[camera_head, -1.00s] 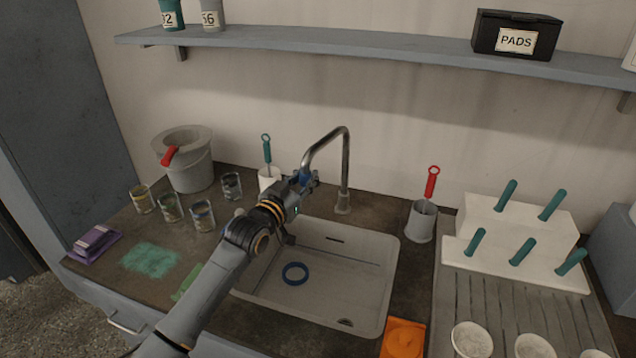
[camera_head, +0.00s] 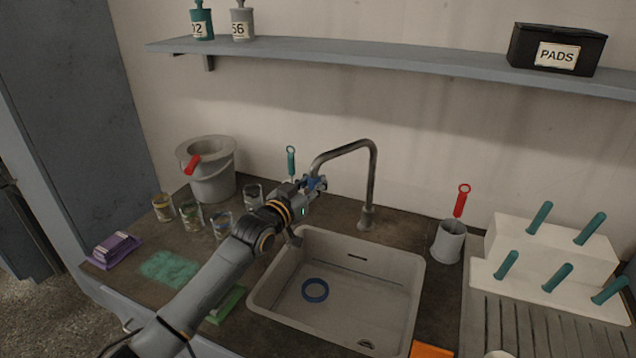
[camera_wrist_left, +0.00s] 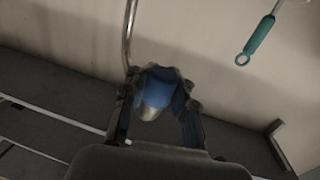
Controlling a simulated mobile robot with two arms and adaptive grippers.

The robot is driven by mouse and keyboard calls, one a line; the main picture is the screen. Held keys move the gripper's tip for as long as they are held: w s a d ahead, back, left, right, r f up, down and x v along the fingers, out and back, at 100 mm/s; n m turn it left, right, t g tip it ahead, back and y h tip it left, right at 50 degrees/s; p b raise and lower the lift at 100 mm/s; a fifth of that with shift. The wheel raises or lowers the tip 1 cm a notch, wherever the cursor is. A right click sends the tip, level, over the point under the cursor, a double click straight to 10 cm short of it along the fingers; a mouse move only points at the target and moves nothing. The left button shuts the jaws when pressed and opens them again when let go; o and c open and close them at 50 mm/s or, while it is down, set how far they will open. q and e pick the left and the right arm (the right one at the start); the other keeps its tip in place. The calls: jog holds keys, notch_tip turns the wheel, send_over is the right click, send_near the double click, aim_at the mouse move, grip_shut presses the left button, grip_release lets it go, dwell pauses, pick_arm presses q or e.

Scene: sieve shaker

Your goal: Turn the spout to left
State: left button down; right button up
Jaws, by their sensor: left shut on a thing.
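The faucet's metal spout (camera_head: 372,165) rises behind the sink (camera_head: 420,290), arches over and points left. Its tip ends at my left gripper (camera_head: 316,184), above the sink's back left corner. In the left wrist view the spout's pipe (camera_wrist_left: 129,35) runs up from between the fingers, and a blue end piece (camera_wrist_left: 160,88) sits between them. My left gripper is shut on this spout end. It hides part of the tip in the head view. My right gripper is not in view.
A blue ring (camera_head: 315,290) lies in the sink. Several jars and a grey bucket (camera_head: 212,175) stand left of my arm. A teal-handled brush (camera_head: 291,160) stands close behind the gripper. A grey cup (camera_head: 448,242) with a red-handled tool stands right of the faucet.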

pick_arm(q)
jog(key=c, duration=1.4)
grip_release()
jog(key=shift+a+f, duration=0.3)
jog(key=shift+a, duration=0.1)
jog(key=o, duration=0.3)
jog(key=shift+s+a, duration=0.1)
jog(key=shift+a, duration=0.1)
jog(key=shift+o, duration=0.2)
jog(key=shift+a+r, duration=0.15)
jog(key=shift+d, duration=0.25)
jog(key=shift+s, duration=0.25)
jog(key=v, duration=1.2)
jog(key=shift+w+a, duration=0.1)
jog(key=shift+w, duration=0.05)
